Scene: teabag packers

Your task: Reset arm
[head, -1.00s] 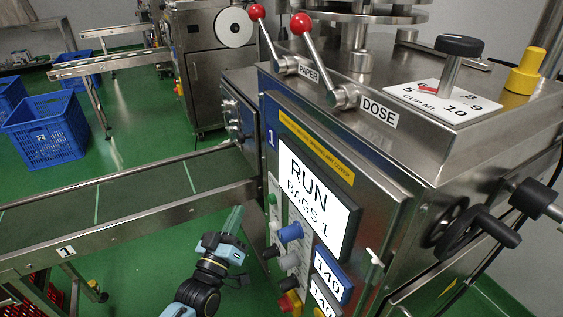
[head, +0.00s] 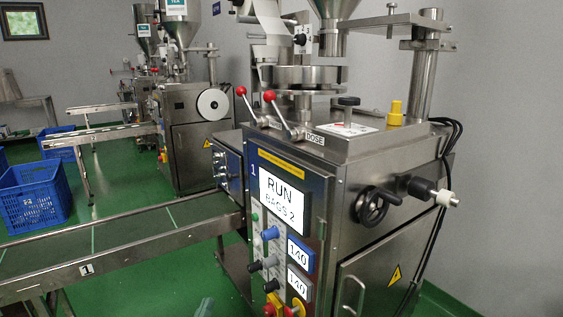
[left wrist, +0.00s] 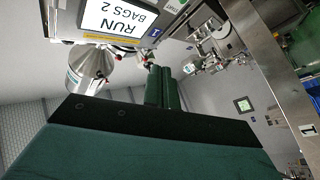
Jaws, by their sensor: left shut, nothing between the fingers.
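My left gripper (head: 203,306) shows only as a small teal tip at the bottom edge of the head view, in front of the machine and below its control panel. In the left wrist view its two green fingers (left wrist: 163,88) are together with nothing between them. Packing machine 1 (head: 360,210) stands at the right of the head view. Its screen (head: 284,201) reads RUN, BAGS 2, and also shows upside down in the left wrist view (left wrist: 124,18). My right gripper is not in view.
A conveyor (head: 125,237) marked 1 runs left from the machine. A blue crate (head: 33,197) stands on the green floor at the left. More packing machines (head: 190,135) stand behind. The red-knobbed levers (head: 275,108), handwheel (head: 377,206) and panel knobs (head: 270,233) stick out from the machine.

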